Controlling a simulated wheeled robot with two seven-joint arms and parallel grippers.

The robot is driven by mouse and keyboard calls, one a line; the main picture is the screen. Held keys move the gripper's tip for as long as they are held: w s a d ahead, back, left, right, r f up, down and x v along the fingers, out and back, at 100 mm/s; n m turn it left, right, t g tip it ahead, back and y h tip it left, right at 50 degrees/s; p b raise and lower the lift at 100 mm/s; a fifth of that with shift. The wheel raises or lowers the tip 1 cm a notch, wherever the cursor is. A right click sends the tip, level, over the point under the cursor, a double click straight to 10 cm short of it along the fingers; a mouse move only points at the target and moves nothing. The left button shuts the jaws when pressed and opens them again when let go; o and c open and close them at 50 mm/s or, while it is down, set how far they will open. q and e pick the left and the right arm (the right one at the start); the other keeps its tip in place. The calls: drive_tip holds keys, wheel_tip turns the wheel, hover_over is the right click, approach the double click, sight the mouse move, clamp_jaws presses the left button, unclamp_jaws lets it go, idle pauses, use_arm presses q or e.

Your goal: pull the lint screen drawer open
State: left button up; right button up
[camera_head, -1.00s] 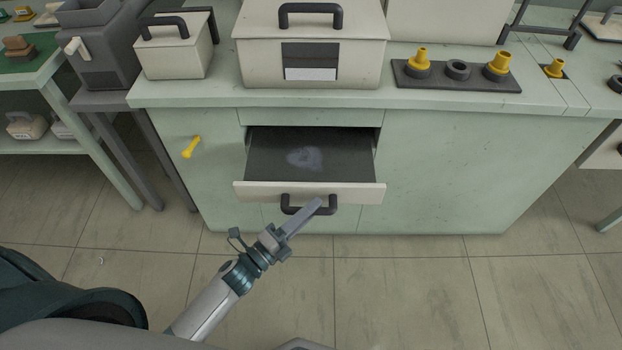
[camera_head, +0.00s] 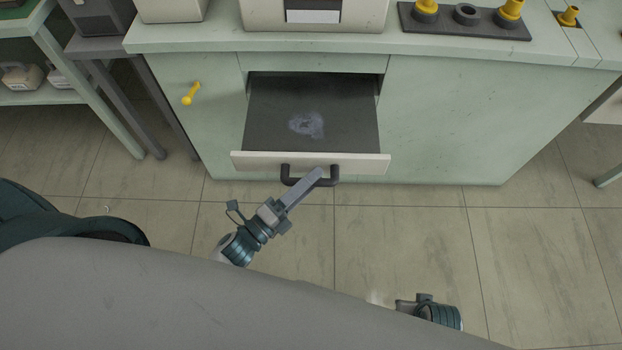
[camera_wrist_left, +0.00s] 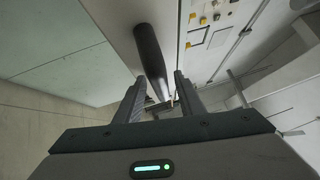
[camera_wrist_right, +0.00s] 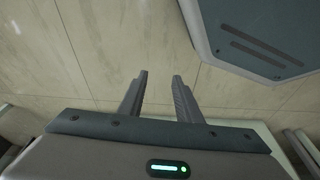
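The lint screen drawer (camera_head: 262,128) stands well out of the pale green cabinet. Its dark screen carries a pale lint patch (camera_head: 307,124). The drawer's cream front (camera_head: 250,161) has a black bar handle (camera_head: 332,177). My left gripper (camera_head: 317,172) is at this handle. My right gripper (camera_wrist_right: 160,75) is open and empty above the floor. In the head view only part of it (camera_head: 400,306) shows at the bottom.
A shelf table (camera_head: 85,110) is at the left. The tiled floor before the cabinet is clear.

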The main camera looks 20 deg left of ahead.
use_arm(q)
drive_tip(key=shift+s, duration=0.1)
